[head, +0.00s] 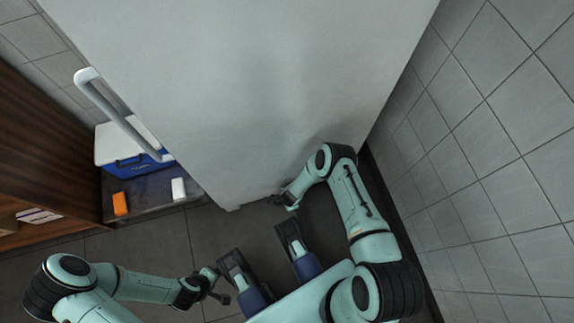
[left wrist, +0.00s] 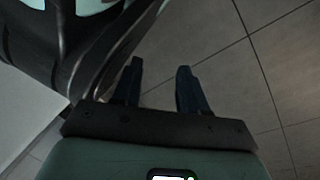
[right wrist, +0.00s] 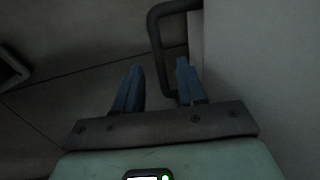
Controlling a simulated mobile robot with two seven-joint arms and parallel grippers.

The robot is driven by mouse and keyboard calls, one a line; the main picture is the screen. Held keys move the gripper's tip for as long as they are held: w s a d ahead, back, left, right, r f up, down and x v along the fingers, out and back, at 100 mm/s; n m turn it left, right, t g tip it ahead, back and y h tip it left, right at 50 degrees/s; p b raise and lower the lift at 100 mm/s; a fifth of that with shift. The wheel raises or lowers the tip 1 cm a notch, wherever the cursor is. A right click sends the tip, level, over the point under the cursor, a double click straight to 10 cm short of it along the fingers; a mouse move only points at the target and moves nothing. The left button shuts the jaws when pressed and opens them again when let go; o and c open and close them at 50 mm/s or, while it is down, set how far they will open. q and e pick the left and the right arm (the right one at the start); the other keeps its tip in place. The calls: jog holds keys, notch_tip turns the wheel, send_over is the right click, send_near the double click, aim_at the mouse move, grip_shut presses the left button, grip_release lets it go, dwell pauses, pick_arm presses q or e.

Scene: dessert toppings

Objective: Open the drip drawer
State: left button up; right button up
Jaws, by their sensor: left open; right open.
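A dark bent bar handle (right wrist: 157,45) shows in the right wrist view, beside a pale grey panel (right wrist: 245,60). Its lower end appears between the blue fingers of my right gripper (right wrist: 157,75), close to the right finger; I cannot tell if they touch. The gripper is open. In the head view my right gripper (head: 284,198) is low at the foot of the big white appliance (head: 250,90). The drip drawer itself cannot be made out there. My left gripper (head: 220,293) is open and empty over the floor; the left wrist view also shows it (left wrist: 159,68).
The white appliance has a long grey handle (head: 120,118) on its left. A blue and white cooler (head: 130,148), an orange item (head: 120,204) and a small white item (head: 179,188) stand to its left. A tiled wall (head: 490,140) closes the right side. Floor (head: 150,250) is clear at lower left.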

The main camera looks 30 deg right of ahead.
pick_arm(q)
jog(key=shift+s+a+f+g+b, duration=0.1)
jog(key=shift+s+f+g+b, duration=0.1)
jog(key=shift+s+f, duration=0.35)
jog(key=shift+s+f+g+b, duration=0.2)
jog(key=shift+s+f, duration=0.1)
jog(key=shift+s, duration=0.35)
pick_arm(e)
jog(key=shift+w+d+f, duration=0.1)
jog(key=shift+w+f, duration=0.05)
jog(key=shift+f, duration=0.45)
jog(key=shift+w+f, duration=0.1)
jog(key=shift+f, duration=0.45)
